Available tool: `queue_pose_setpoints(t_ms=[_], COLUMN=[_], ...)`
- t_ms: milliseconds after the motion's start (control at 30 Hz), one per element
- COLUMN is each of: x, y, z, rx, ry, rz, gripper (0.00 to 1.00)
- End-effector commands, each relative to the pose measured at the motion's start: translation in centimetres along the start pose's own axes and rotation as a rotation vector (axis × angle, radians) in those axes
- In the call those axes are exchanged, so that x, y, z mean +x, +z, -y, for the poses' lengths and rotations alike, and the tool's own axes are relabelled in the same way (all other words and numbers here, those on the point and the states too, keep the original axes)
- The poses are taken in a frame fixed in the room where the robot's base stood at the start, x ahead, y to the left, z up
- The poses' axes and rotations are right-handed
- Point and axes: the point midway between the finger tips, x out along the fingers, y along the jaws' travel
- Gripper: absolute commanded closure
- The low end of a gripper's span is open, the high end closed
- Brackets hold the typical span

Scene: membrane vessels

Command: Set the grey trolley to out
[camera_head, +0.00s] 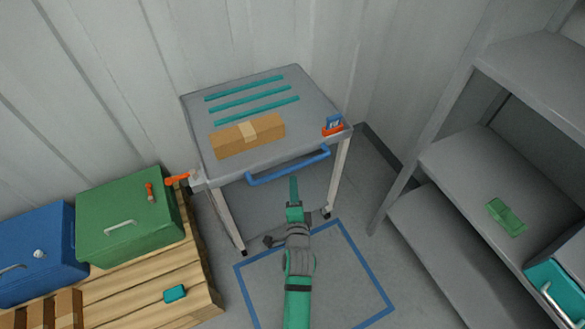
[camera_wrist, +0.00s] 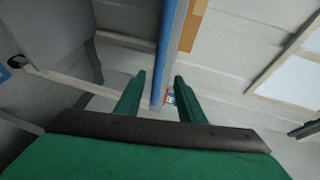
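The grey trolley (camera_head: 240,91) stands against the corrugated wall, with a blue handle bar (camera_head: 288,168) along its near edge. My gripper (camera_head: 294,182) is just in front of the handle, near its middle. In the wrist view my gripper (camera_wrist: 160,84) has its two green fingers apart, and the blue handle bar (camera_wrist: 168,45) runs through the gap between them. Neither finger is seen closed on the bar. I cannot tell how deep the bar sits between the fingers. A blue outlined rectangle (camera_head: 242,289) is marked on the floor in front of the trolley, partly hidden by my arm.
A wooden pallet (camera_head: 140,300) with a green case (camera_head: 120,212) and a blue case (camera_head: 40,255) stands left. A grey shelf (camera_head: 450,165) stands right. The marked floor looks clear.

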Motion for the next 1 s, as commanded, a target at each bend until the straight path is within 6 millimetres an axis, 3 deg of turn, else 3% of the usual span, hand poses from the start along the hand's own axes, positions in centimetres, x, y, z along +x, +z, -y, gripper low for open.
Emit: queue_pose_setpoints(t_ms=[600, 1000], x=[8.9, 10.3], y=[0.1, -0.1], z=[0.0, -0.1], rx=[-0.003, -0.003], ry=[0.0, 0.001], rz=[0.001, -0.002], gripper=[0.64, 0.64])
